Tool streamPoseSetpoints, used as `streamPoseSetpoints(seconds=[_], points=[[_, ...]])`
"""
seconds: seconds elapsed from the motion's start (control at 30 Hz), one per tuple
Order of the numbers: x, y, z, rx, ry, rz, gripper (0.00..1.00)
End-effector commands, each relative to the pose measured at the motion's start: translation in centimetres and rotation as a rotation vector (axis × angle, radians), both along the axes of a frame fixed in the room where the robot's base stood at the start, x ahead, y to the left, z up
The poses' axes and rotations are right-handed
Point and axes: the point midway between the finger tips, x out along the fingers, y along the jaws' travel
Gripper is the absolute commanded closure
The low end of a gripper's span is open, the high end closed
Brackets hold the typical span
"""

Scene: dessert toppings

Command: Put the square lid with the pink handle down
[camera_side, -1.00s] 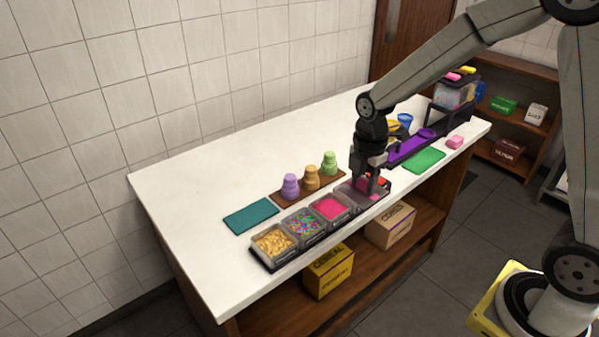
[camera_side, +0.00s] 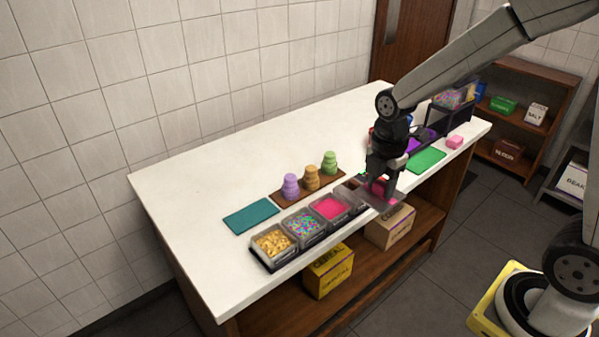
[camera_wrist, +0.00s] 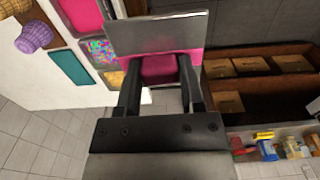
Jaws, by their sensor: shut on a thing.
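My gripper (camera_side: 382,185) is shut on the pink handle of the square lid (camera_side: 376,201). It holds the lid near the counter's front edge, just right of the tray's right end. In the wrist view, the pink handle (camera_wrist: 158,70) sits between my two fingers, and the see-through grey plate of the lid (camera_wrist: 160,34) extends beyond them. The side view does not show clearly how high the lid is. My gripper hides part of the handle.
The dark tray (camera_side: 270,267) holds tubs of yellow, multicoloured and pink toppings. Purple, orange and green stacked pieces stand on a brown board (camera_side: 280,199) behind it. A teal mat (camera_side: 251,216) lies left, a green mat (camera_side: 427,160) right. The counter's left part is clear.

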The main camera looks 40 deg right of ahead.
Motion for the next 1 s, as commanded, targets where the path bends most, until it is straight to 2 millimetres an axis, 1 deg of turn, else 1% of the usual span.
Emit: streamPoseSetpoints(seconds=[0.27, 0.37, 0.47, 0.57, 0.67, 0.87, 1.0], points=[[0.1, 0.1, 0.0, 0.0, 0.0, 0.001, 1.0], [0.2, 0.6, -0.1, 0.0, 0.0, 0.003, 1.0], [0.5, 1.5, -0.2, 0.0, 0.0, 0.004, 1.0], [0.9, 2.8, -0.5, 0.0, 0.0, 0.006, 1.0], [1.4, 4.7, -0.8, 0.0, 0.001, 0.007, 1.0], [2.0, 9.4, -1.5, -0.001, 0.002, 0.008, 1.0], [2.1, 13.0, -2.1, -0.001, 0.002, 0.008, 1.0]])
